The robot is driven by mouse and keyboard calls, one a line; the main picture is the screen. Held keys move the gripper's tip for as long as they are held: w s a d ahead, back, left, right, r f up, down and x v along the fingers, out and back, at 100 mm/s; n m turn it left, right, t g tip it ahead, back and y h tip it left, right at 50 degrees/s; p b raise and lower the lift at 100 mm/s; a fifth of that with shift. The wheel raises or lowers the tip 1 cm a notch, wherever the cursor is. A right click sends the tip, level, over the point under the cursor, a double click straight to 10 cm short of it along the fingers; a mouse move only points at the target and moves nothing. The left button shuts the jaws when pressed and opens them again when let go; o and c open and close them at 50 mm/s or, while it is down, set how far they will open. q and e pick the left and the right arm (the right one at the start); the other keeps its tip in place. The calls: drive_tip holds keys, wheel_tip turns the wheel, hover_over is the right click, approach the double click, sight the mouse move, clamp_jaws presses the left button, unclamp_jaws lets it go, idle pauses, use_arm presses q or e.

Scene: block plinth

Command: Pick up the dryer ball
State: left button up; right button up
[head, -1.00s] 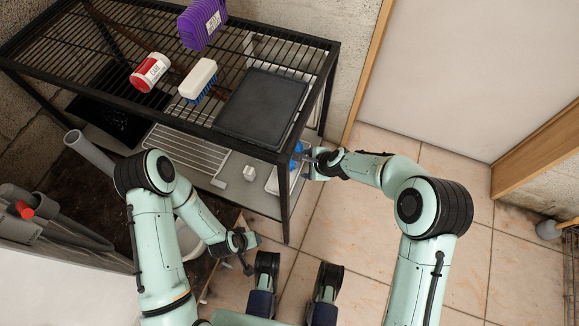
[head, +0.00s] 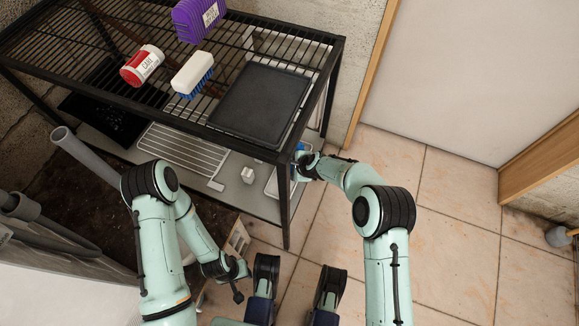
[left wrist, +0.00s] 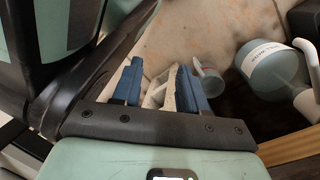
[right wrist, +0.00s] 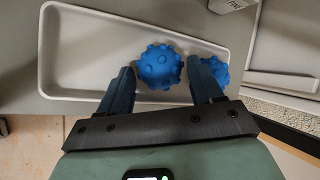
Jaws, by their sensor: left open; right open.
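Two blue knobbly dryer balls lie in a shallow white tray (right wrist: 90,52) in the right wrist view. One dryer ball (right wrist: 160,67) shows in the gap between the fingertips of my right gripper (right wrist: 161,72), which is open; I cannot tell whether they touch it. The other ball (right wrist: 216,70) is partly hidden behind the right-hand finger. In the head view my right gripper (head: 301,165) reaches in under the rack's top, beside its front leg. My left gripper (left wrist: 160,88) is open and empty, low in front of the rack.
A small white cube (head: 247,175) is on the lower shelf.

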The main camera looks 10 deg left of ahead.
drive_tip(key=c, duration=0.8)
